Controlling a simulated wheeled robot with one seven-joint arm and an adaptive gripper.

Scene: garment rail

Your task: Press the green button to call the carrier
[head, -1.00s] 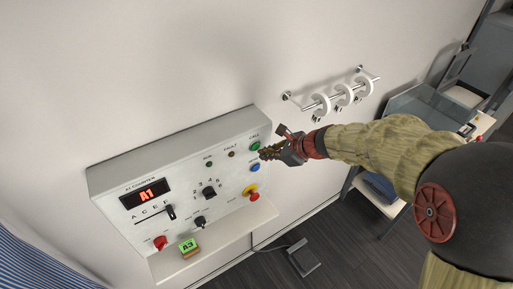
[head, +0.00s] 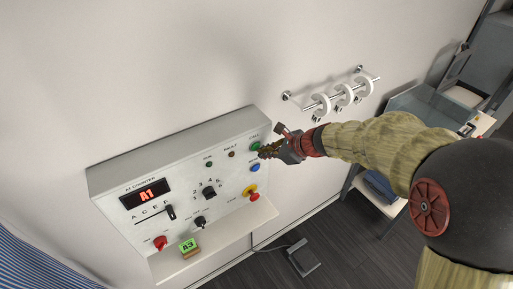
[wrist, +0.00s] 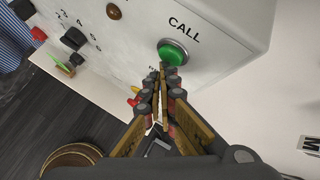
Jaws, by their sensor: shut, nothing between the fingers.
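The green button (wrist: 172,53) sits in a silver ring under the word CALL on the control panel. It also shows in the head view (head: 255,146) at the panel's upper right. My gripper (wrist: 164,70) is shut and empty, its fingertips at the lower edge of the green button. In the head view my gripper (head: 262,151) reaches the panel from the right. I cannot tell whether the tips touch the button. The panel's display (head: 147,194) reads A1 in red.
A blue button (head: 255,167) and a yellow-collared red knob (head: 251,192) sit below the green one. A wall rail with white rings (head: 342,95) hangs above right.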

